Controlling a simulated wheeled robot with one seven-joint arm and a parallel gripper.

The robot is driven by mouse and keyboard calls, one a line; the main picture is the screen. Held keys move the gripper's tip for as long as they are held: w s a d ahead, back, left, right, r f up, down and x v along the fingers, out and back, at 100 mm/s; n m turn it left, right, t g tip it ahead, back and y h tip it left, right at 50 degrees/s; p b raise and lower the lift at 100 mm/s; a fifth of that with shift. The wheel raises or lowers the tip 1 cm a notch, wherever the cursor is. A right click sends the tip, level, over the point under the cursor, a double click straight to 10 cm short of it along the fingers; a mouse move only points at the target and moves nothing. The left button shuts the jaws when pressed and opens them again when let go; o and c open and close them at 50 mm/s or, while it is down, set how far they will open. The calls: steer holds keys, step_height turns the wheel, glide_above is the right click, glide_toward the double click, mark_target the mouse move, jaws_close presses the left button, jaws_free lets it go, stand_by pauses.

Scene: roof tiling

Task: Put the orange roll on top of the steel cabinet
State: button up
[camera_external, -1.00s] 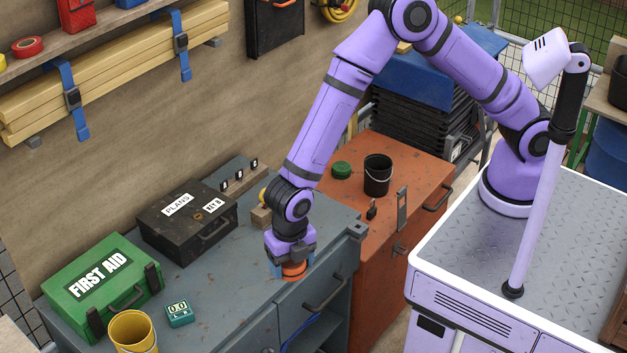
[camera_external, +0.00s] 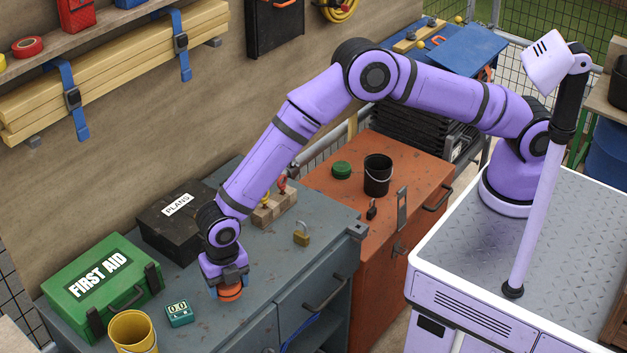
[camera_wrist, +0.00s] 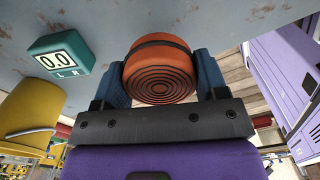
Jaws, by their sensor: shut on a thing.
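The orange roll (camera_external: 230,292) is held in my gripper (camera_external: 228,285), low at the front part of the grey steel cabinet top (camera_external: 265,258). In the wrist view the orange roll (camera_wrist: 158,72) sits between the two blue fingers of my gripper (camera_wrist: 162,82), with its ringed end facing the camera. The fingers press on its left and right sides. I cannot tell whether the roll's underside touches the cabinet top.
The teal meter (camera_external: 179,313) and yellow bucket (camera_external: 131,333) stand left of the gripper. The green first aid box (camera_external: 100,288) and black plans box (camera_external: 170,230) are behind. A brass padlock (camera_external: 302,234) lies to the right. Bare top lies between padlock and gripper.

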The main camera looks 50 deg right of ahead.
mark_target(222, 302)
steer(key=shift+w+a+f, duration=0.15)
steer(key=shift+w+a, duration=0.5)
steer(key=shift+w, duration=0.05)
steer(key=shift+f, duration=1.65)
steer(key=shift+f, duration=0.15)
steer(key=o, duration=1)
steer(key=shift+c, duration=0.2)
step_height(222, 302, up, 12)
steer(key=shift+r, duration=0.15)
